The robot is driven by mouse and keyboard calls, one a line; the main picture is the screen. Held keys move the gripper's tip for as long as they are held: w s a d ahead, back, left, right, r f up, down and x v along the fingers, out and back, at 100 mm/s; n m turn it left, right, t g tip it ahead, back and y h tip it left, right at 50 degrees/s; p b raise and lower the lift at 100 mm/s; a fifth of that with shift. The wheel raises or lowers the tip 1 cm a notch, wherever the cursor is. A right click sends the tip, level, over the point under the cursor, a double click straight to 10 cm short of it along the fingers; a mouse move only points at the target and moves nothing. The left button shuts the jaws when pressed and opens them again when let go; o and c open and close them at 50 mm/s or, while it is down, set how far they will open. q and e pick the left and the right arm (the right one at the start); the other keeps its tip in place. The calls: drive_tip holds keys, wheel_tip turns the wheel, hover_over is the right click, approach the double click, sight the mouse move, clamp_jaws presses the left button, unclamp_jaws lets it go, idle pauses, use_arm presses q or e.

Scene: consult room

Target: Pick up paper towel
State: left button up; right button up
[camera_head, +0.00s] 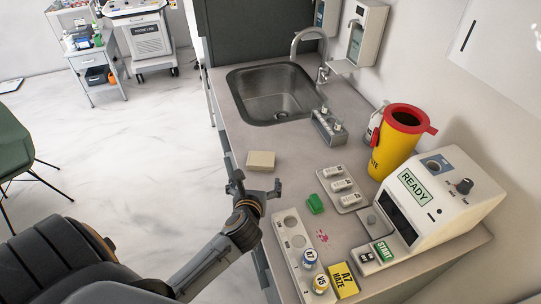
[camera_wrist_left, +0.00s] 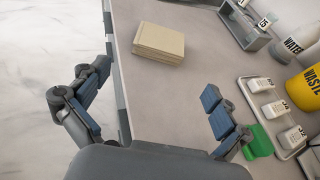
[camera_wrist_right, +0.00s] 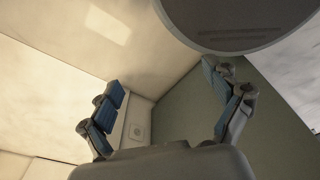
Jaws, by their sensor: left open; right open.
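The paper towel appears as a small beige stack (camera_head: 261,161) on the counter, between the sink and my left gripper. It also shows in the left wrist view (camera_wrist_left: 159,43), ahead of the fingers and near the counter's left edge. My left gripper (camera_head: 254,186) is open and empty above the counter edge, apart from the stack. Its fingers also frame bare counter in the left wrist view (camera_wrist_left: 155,105). My right gripper (camera_wrist_right: 169,95) is open and empty in the right wrist view, facing walls; it is not visible in the head view.
A green block (camera_head: 315,204) and a white vial tray (camera_head: 343,188) lie right of my left gripper. A long rack (camera_head: 290,242) with vials stands in front. A yellow waste bin (camera_head: 396,145) and white machine (camera_head: 440,200) stand at right. The sink (camera_head: 272,93) is behind.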

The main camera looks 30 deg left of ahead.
sight(260, 164)
use_arm(q)
drive_tip(key=x, duration=0.4)
drive_tip(key=p+x, duration=0.1)
drive_tip(key=x, duration=0.1)
drive_tip(key=shift+a, duration=0.3)
drive_tip(key=shift+w+a+f, duration=0.1)
drive_tip(key=shift+w+f, duration=0.1)
drive_tip(key=shift+w, duration=0.15)
drive_tip(key=shift+w+a+p, duration=0.3)
drive_tip(key=shift+w+p, duration=0.05)
drive_tip(key=shift+w, duration=0.35)
drive_tip(key=x, duration=0.3)
drive_tip(key=shift+w+f, duration=0.25)
drive_tip(key=shift+w, duration=0.05)
use_arm(e)
drive_tip(key=s, duration=0.1)
drive_tip(key=s+r, duration=0.2)
drive_tip(key=shift+s+d, duration=0.3)
drive_tip(key=shift+s, duration=0.1)
use_arm(q)
drive_tip(key=c, duration=0.7)
use_arm(e)
drive_tip(key=shift+w, duration=0.1)
